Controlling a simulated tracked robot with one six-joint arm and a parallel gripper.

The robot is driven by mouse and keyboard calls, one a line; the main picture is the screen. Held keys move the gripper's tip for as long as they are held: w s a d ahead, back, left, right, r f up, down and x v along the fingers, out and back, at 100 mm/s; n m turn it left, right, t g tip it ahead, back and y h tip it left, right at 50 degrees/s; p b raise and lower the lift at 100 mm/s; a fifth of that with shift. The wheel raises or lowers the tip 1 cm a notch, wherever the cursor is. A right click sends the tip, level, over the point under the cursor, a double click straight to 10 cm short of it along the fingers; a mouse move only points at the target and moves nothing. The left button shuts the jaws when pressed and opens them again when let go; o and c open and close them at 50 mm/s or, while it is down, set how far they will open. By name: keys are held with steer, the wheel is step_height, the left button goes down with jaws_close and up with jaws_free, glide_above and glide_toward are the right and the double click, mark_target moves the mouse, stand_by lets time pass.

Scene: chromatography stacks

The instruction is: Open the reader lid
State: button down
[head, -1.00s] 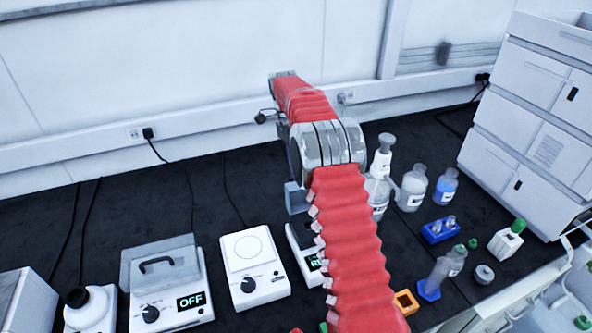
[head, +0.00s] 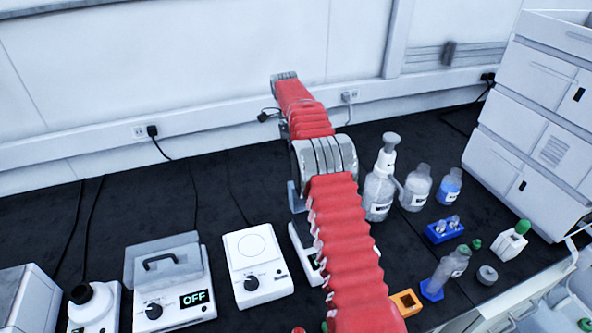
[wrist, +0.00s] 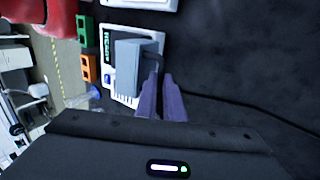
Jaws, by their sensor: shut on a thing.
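The reader (head: 303,243) is a white box with a lit display, mostly hidden behind my red-sleeved arm in the head view. Its blue-grey lid (head: 294,197) shows as a small upright piece at the reader's rear, beside my arm. In the wrist view the reader (wrist: 118,88) lies ahead, with the grey lid (wrist: 132,66) and its dark handle (wrist: 157,62). My gripper (wrist: 161,77) has its purple fingers at the handle and is shut on it. The exact contact is partly hidden. The lid looks raised, but its angle is hard to tell. The head view hides the gripper.
A white device (head: 258,266) with a round plate stands left of the reader. Further left is a lidded device (head: 172,285) showing OFF. Bottles (head: 379,190) stand to the right, with a blue rack (head: 443,231) in front. The bench behind is mostly clear, with cables.

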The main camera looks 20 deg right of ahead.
steer(key=c, duration=1.9)
jaws_free()
steer(key=shift+w+r, duration=0.1)
steer(key=shift+w, duration=0.1)
steer(key=shift+o, duration=0.2)
